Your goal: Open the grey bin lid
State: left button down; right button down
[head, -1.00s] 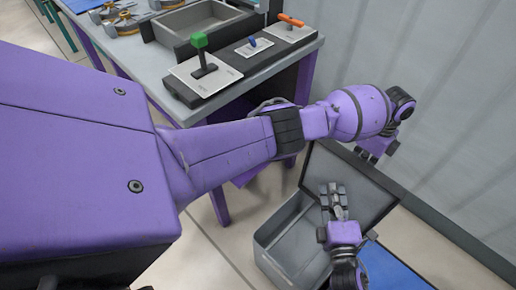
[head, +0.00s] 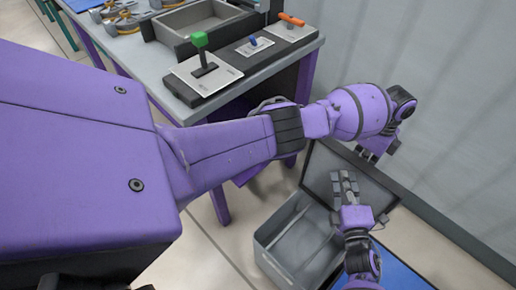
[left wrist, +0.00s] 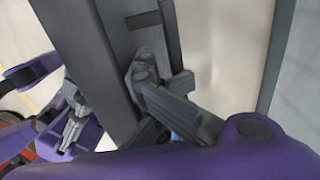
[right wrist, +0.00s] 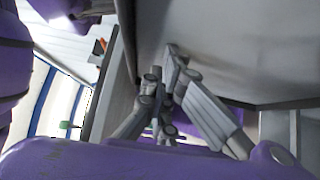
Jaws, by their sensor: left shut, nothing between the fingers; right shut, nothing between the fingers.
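The grey bin (head: 268,249) stands on the floor at the lower right of the head view. Its dark grey lid (head: 321,171) is raised and leans back at the bin's far side, so the bin's inside shows. My right gripper (head: 343,178) is shut and empty in front of the lid's inner face; whether it touches cannot be told. In the right wrist view its fingers (right wrist: 165,85) are beside a broad grey panel. My left gripper (head: 367,155) is shut and empty, beyond the lid's upper edge; it also shows in the left wrist view (left wrist: 140,75).
A table (head: 150,75) at the upper left holds a grey tray (head: 200,22), a green-knobbed lever (head: 203,55) and other controls. A grey corrugated wall (head: 440,90) closes off the right side. A blue surface (head: 395,268) lies right of the bin.

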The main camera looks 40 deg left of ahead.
pick_arm(q)
jog(key=shift+s+f, duration=0.1)
jog(key=shift+s, duration=0.15)
jog(key=c, duration=2.1)
grip_release()
jog(key=shift+s, duration=0.1)
